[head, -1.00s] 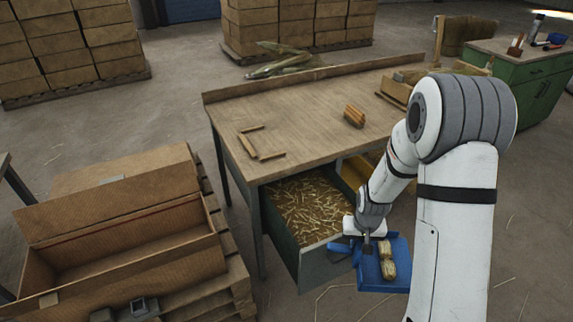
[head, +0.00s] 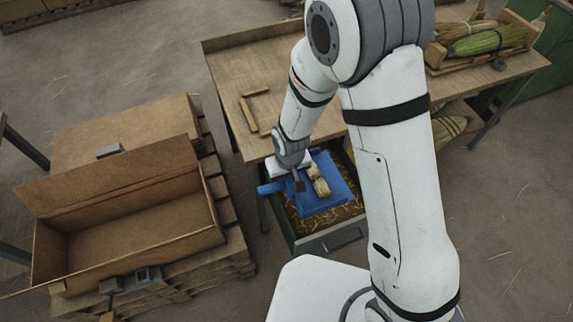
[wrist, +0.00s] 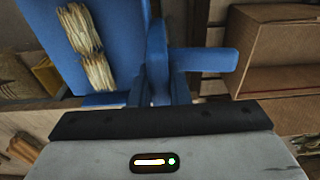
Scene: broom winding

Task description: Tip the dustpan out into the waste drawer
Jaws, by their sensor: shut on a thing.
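The blue dustpan (head: 335,192) is over the open waste drawer (head: 335,236) in the head view. Two straw-coloured bundles (head: 318,180) lie on the pan; they also show on the dustpan (wrist: 112,20) in the wrist view. My gripper (head: 297,180) is shut on the dustpan at its handle side, left of the pan. The drawer holds loose straw, seen around the pan's lower edge; the pan hides much of it. I cannot tell exactly how far the pan is tilted.
The workbench (head: 228,75) stands above the drawer, with small wooden strips (head: 250,113) on it. An open cardboard box (head: 140,235) stands on a pallet at left. A tray of broom heads (head: 485,40) is at the upper right.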

